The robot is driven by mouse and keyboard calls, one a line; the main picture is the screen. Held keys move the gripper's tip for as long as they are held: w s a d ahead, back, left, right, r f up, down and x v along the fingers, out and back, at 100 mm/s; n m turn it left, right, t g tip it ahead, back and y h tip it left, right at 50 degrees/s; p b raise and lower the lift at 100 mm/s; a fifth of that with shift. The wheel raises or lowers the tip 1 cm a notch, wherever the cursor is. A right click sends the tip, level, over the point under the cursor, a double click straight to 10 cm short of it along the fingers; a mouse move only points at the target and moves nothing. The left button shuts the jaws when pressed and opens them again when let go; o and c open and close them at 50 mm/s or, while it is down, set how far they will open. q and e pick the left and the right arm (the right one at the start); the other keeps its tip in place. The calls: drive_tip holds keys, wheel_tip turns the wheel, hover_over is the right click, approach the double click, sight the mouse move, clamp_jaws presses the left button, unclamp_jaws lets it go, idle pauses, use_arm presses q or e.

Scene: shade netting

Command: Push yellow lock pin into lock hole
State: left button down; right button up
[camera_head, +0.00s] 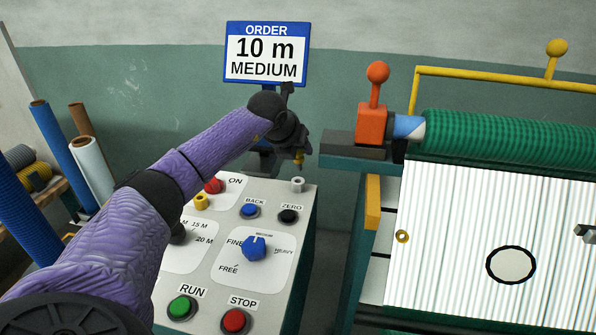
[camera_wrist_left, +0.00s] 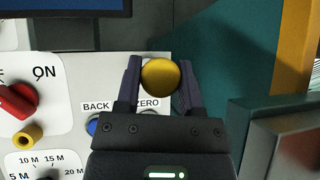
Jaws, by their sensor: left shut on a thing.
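My left gripper (camera_head: 297,153) is above the back right corner of the control panel. It is shut on the yellow lock pin (camera_head: 299,158), whose round yellow head (camera_wrist_left: 160,75) shows between the fingers in the left wrist view. A grey hollow collar (camera_head: 298,185), which looks like the lock hole, stands on the panel just below the pin. The pin appears apart from it, above. In the wrist view the collar is hidden. A yellow collar (camera_head: 201,202) sits by the red ON switch (camera_head: 213,185); it also shows in the wrist view (camera_wrist_left: 28,136).
The panel has BACK (camera_head: 250,211) and ZERO (camera_head: 289,216) buttons, a blue knob (camera_head: 254,247), and RUN (camera_head: 182,308) and STOP (camera_head: 234,320) buttons. An order sign (camera_head: 266,53) reads 10 m MEDIUM. The green net roll (camera_head: 510,132) and orange holder (camera_head: 372,124) stand right.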

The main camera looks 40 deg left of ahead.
use_arm(q)
drive_tip(key=shift+r, duration=0.1)
use_arm(e)
drive_tip(key=shift+r, duration=0.1)
use_arm(q)
wheel_tip(320, 180, up, 4)
drive_tip(key=p, duration=0.3)
drive_tip(key=shift+p, duration=0.35)
use_arm(e)
drive_tip(key=r, duration=0.3)
drive_tip(key=shift+w+r, duration=0.15)
drive_tip(key=shift+w, duration=0.05)
